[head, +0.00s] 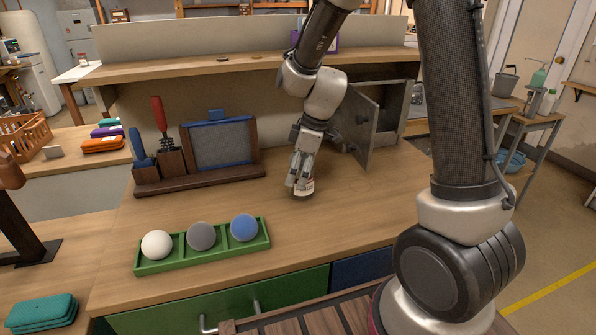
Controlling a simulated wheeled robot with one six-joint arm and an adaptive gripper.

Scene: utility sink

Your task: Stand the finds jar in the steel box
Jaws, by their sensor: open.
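The steel box (362,133) stands at the back right of the wooden bench, a grey metal box with its door swung open toward me. Its inside is dark and partly hidden by the door and my arm. My gripper (302,184) points down at the bench top, left of and in front of the open door. A small pale jar with a label (305,190) shows at the fingertips, low on the bench; it looks like the finds jar. The fingers hide most of it. The gripper is open around or just in front of it; I cannot tell which.
A green tray (205,262) with white, grey and blue balls lies at the front left. A wooden rack (200,178) with a blue-edged panel and a red-handled tool stands behind it. A shelf (240,68) runs above the bench's back. The bench right of my gripper is clear.

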